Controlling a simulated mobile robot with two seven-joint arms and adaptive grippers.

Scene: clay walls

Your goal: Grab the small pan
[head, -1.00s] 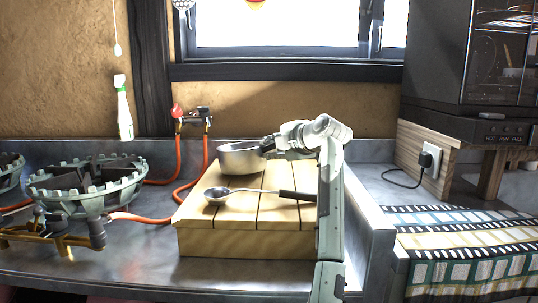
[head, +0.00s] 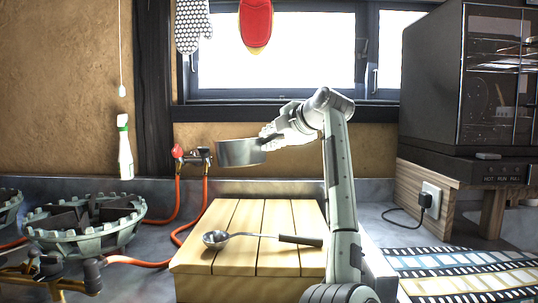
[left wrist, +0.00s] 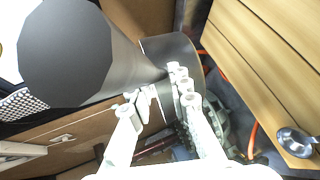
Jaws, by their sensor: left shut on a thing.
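The small pan (head: 238,153) is a grey metal pan with a low wall. In the head view it hangs in the air above the back of the wooden board (head: 262,218), clear of it and roughly level. My left gripper (head: 270,138) is at the pan's right side and shut on it, with the fingers hiding the part they hold. In the left wrist view the two pale fingers (left wrist: 160,92) are close to grey metal; I cannot make out the pan's exact outline there. My right gripper is not in view.
A ladle (head: 216,239) lies across the board. A gas burner (head: 85,222) stands at the left, with a red gas tap (head: 192,156) and hoses behind. A dark oven (head: 470,85) is at the right. A mitt (head: 192,25) hangs near the window.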

